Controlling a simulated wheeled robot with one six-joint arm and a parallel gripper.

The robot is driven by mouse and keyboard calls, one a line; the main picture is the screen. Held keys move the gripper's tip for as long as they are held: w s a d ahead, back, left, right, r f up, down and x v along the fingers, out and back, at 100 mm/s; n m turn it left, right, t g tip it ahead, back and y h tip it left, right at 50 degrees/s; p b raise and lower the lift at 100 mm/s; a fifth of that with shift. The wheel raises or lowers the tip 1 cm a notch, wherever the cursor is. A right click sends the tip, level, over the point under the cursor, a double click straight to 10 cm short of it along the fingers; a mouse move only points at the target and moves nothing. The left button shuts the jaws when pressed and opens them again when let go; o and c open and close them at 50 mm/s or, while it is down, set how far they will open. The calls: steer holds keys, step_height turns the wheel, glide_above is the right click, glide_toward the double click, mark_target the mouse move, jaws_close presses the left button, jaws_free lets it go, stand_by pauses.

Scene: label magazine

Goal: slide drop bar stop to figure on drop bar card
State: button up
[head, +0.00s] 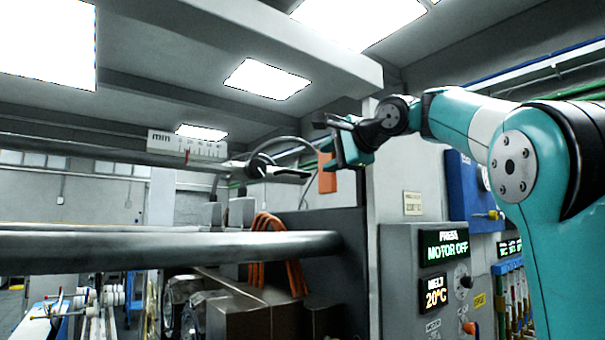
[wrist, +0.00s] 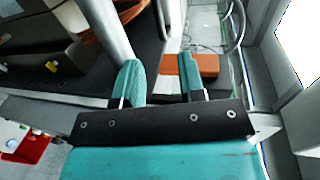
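The drop bar appears to be the upper grey bar (head: 85,150), with a white scale plate (head: 187,145) marked "min" and a small red pointer on it. A dark rounded collar with a lever (head: 262,167) sits near the bar's right end; it may be the stop. My gripper (head: 335,142) is just right of and above this lever. In the wrist view my gripper (wrist: 160,63) has its teal fingers apart, with nothing visibly held between them. A small cream plate (head: 412,203) is on the cabinet; I cannot tell if it is the card, and no figure is readable.
A thick grey bar (head: 170,248) crosses below. An orange block (head: 327,172) hangs close under my gripper; an orange piece is beside the right finger in the wrist view (wrist: 206,65). Orange cables (head: 265,235) hang nearby. A control cabinet (head: 400,260) stands at right.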

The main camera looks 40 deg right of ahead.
mark_target(304, 173)
steer(key=p+x, duration=0.2)
steer(key=x, duration=0.8)
steer(key=shift+w, duration=0.25)
jaws_close()
